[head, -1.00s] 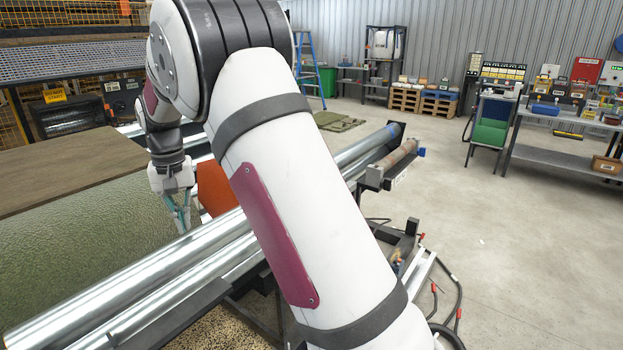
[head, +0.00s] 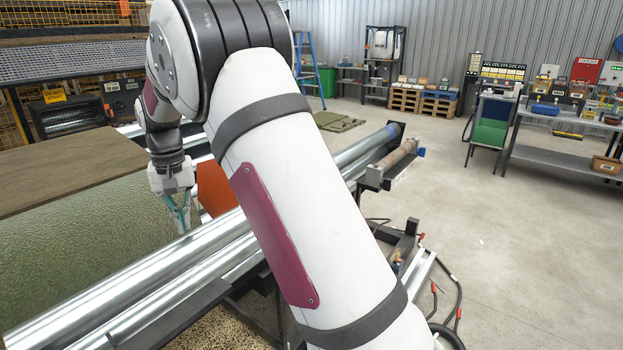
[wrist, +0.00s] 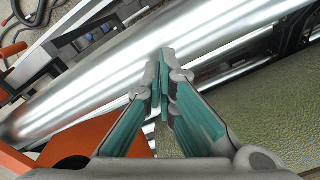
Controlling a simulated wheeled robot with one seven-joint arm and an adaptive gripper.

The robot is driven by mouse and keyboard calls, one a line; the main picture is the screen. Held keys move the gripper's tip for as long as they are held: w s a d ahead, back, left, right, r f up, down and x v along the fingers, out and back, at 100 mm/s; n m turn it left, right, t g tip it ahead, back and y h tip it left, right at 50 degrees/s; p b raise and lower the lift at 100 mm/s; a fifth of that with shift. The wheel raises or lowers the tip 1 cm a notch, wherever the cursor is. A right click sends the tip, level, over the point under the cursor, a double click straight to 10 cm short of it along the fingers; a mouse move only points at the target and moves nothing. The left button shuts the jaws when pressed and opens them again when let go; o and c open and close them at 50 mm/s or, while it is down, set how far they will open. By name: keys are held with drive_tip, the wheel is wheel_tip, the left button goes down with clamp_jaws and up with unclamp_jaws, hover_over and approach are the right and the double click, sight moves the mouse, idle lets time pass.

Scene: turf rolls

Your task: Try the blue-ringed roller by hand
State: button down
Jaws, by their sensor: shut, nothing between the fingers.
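The shiny silver roller (head: 120,285) runs from the lower left of the head view, behind my arm, to the upper right. A blue ring (head: 392,131) shows near its far end. My gripper (head: 184,230) points down at the roller's side nearest the green turf roll. In the wrist view, my gripper (wrist: 163,55) has its fingertips together, with nothing between them. They overlap the bright face of a silver roller (wrist: 95,75); I cannot tell whether they touch it. My arm hides the roller's middle.
A green turf roll (head: 90,245) lies left of the rollers, below a brown board (head: 70,165). An orange panel (head: 214,188) stands close by my gripper. A second, thinner silver roller (head: 150,312) runs alongside. The floor (head: 490,250) at right is mostly open, with cables near the frame.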

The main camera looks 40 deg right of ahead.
sight(196, 246)
drive_tip(key=shift+f, duration=1.05)
idle(0.4)
drive_tip(key=shift+s, duration=0.1)
drive_tip(key=shift+s+d+f+p, duration=0.15)
drive_tip(key=shift+s+p, duration=0.15)
drive_tip(key=shift+s, duration=0.25)
drive_tip(key=shift+s+d+f+p, duration=0.1)
drive_tip(key=shift+s+f+p, duration=0.15)
drive_tip(key=shift+s, duration=0.25)
drive_tip(key=shift+s+d+f+p, duration=0.1)
drive_tip(key=shift+s+p, duration=0.25)
drive_tip(key=shift+s, duration=0.2)
drive_tip(key=shift+r, duration=0.1)
drive_tip(key=shift+w+r, duration=0.2)
drive_tip(key=shift+r, duration=1.95)
drive_tip(key=shift+r, duration=0.15)
